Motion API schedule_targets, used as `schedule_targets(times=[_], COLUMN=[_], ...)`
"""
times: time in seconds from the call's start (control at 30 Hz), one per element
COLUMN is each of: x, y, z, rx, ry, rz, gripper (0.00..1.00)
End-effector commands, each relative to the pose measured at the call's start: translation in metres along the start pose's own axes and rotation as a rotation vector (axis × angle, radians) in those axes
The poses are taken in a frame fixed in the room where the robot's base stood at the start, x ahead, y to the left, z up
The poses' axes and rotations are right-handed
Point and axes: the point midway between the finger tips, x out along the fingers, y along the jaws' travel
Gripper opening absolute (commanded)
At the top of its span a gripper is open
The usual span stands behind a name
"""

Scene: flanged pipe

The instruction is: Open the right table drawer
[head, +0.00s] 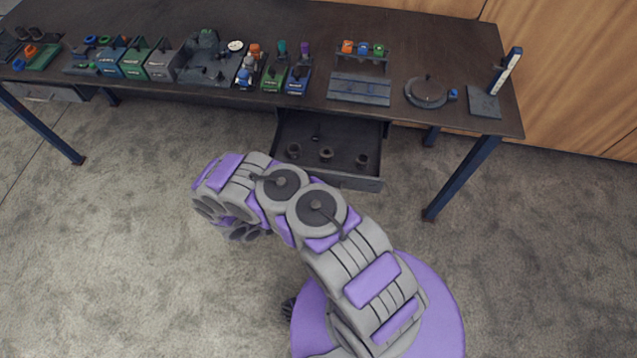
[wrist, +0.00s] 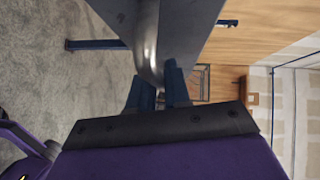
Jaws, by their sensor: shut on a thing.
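The right table drawer (head: 312,172) is pulled out from under the table in the head view. Its dark interior shows several small round dark parts inside. In the wrist view, the curved metal handle (wrist: 148,40) runs down the grey drawer front (wrist: 195,30). My gripper (wrist: 160,88) is shut on the handle's lower end, its two blue-grey fingers on either side of it. In the head view my arm covers the front left of the drawer, and the fingers and handle are hidden.
The dark table (head: 420,50) carries bins, coloured parts, a round fixture (head: 427,92) and an upright gauge (head: 507,72). A left drawer (head: 45,93) looks closed. A blue table leg (head: 460,178) stands right of the open drawer. The grey carpet in front is clear.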

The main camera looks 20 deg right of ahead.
Motion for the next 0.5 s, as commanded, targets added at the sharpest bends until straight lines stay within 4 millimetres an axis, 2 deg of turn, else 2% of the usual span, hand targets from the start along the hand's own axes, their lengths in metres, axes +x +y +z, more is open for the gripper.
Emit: schedule_targets(times=[0.37, 0.4, 0.5], x=[0.0001, 0.0001, -0.0001], y=[0.0041, 0.0041, 0.0037], z=[-0.0033, -0.0032, -0.0032], rx=[-0.004, -0.004, -0.003], ry=[0.005, 0.005, 0.004], rz=[0.008, 0.008, 0.006], gripper=[0.0, 0.18, 0.28])
